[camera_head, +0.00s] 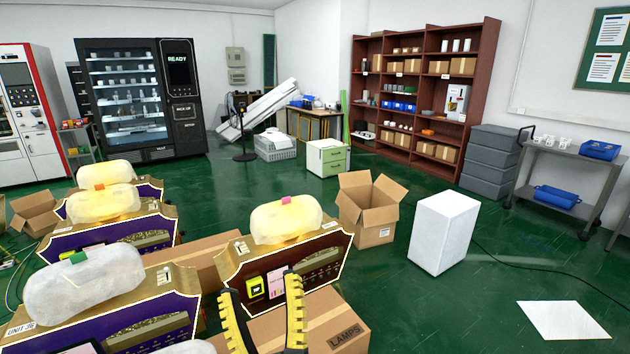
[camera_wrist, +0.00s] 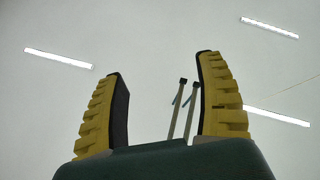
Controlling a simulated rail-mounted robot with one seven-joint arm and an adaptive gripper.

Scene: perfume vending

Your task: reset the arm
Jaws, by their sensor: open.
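My gripper (camera_head: 262,310) shows at the bottom centre of the head view, with two yellow-and-black fingers pointing up. The fingers are spread apart and nothing is between them. In the wrist view my gripper (camera_wrist: 160,100) is also open, seen against the pale ceiling with bright strip lights. In the head view the fingers appear in front of a dark red perfume unit (camera_head: 318,262) with a yellow wrapped top (camera_head: 286,220). I cannot tell how far the fingers are from that unit.
Several purple units (camera_head: 110,238) with wrapped tops stand at the left. A cardboard box marked LAMPS (camera_head: 325,325) lies low in front. An open carton (camera_head: 368,212) and a white block (camera_head: 443,232) stand on the green floor. A vending machine (camera_head: 138,100) and a shelf (camera_head: 425,85) stand behind.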

